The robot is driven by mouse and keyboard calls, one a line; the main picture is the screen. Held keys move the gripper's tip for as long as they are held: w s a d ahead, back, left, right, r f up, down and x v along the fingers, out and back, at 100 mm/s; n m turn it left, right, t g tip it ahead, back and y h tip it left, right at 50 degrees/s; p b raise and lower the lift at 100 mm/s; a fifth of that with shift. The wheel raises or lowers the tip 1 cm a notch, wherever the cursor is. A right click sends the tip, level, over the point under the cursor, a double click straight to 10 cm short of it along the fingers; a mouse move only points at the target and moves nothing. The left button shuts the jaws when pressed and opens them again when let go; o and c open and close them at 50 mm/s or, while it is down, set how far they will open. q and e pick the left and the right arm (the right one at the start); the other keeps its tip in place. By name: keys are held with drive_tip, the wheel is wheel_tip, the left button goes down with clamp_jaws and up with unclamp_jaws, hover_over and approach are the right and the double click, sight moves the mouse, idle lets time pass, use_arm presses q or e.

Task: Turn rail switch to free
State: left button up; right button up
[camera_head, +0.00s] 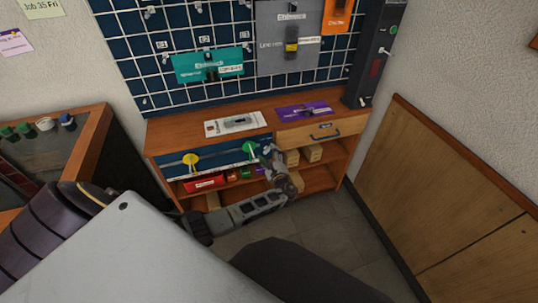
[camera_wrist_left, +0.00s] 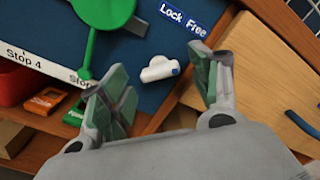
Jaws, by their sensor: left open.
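The rail switch (camera_wrist_left: 157,70) shows in the left wrist view as a small white knob with a blue dot at its right end. It sits on the dark blue panel (camera_wrist_left: 150,25), below a blue label reading "Lock Free" (camera_wrist_left: 184,18). My left gripper (camera_wrist_left: 172,68) is open, with one green-padded finger on each side of the knob in that view; contact cannot be told. In the head view, my left gripper (camera_head: 268,157) is at the right end of the blue panel and hides the switch.
A green slider (camera_head: 249,147) and a yellow one (camera_head: 191,160) sit on the panel's rail. A drawer (camera_head: 318,133) is to the right. Boxes (camera_head: 291,158) stand on the shelf below. A white card (camera_head: 234,123) and a purple one (camera_head: 304,111) lie on the bench top.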

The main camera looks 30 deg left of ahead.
use_arm(q)
drive_tip(key=v, duration=1.1)
drive_tip(key=shift+d, duration=0.25)
drive_tip(key=shift+s, duration=0.1)
drive_tip(key=s+d+f+n+g+h, duration=0.2)
drive_tip(key=d+f+n+g+h, duration=0.3)
drive_tip(key=d+f+n+h, duration=0.7)
drive_tip(key=s+f+n+g, duration=0.1)
drive_tip(key=s+f, duration=0.3)
drive_tip(key=s, duration=0.5)
drive_tip(key=s+a+f+n+g+h+p, duration=0.1)
drive_tip(key=s+f+g, duration=0.1)
drive_tip(key=s+f, duration=0.3)
drive_tip(key=s+a+f+g+h, duration=0.1)
drive_tip(key=s+f, duration=0.3)
drive_tip(key=s, duration=0.9)
drive_tip(key=shift+a+f+n+g, duration=0.15)
drive_tip(key=shift+f+n+g, duration=0.1)
drive_tip(key=shift+n+g, duration=0.15)
use_arm(e)
drive_tip(key=shift+s, duration=0.3)
